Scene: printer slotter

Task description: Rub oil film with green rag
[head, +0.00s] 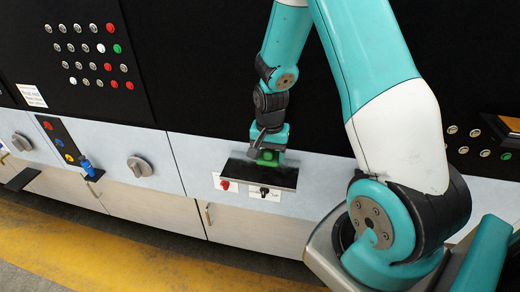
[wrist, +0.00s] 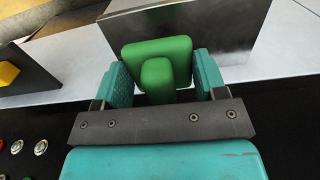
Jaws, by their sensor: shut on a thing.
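The green rag (head: 267,156) is a block-like pad with a raised grip. My gripper (head: 268,147) is shut on it from both sides, and the wrist view shows the rag (wrist: 158,52) between my teal fingers (wrist: 163,75). A dark, glossy plate (head: 278,178) sticks out from the pale panel directly by the rag, and it also fills the top of the wrist view (wrist: 225,28). Its dark face looks like the oil film, but I cannot make out a clear film edge. The rag is at the plate's upper part; I cannot tell whether they touch.
Below the plate are a red knob (head: 225,184) and a black knob (head: 264,191) on white labels. To the left are a round grey knob (head: 140,166) and a dark strip with coloured knobs (head: 62,143). A black button panel (head: 92,55) stands above. Yellow-marked floor (head: 130,248) lies in front.

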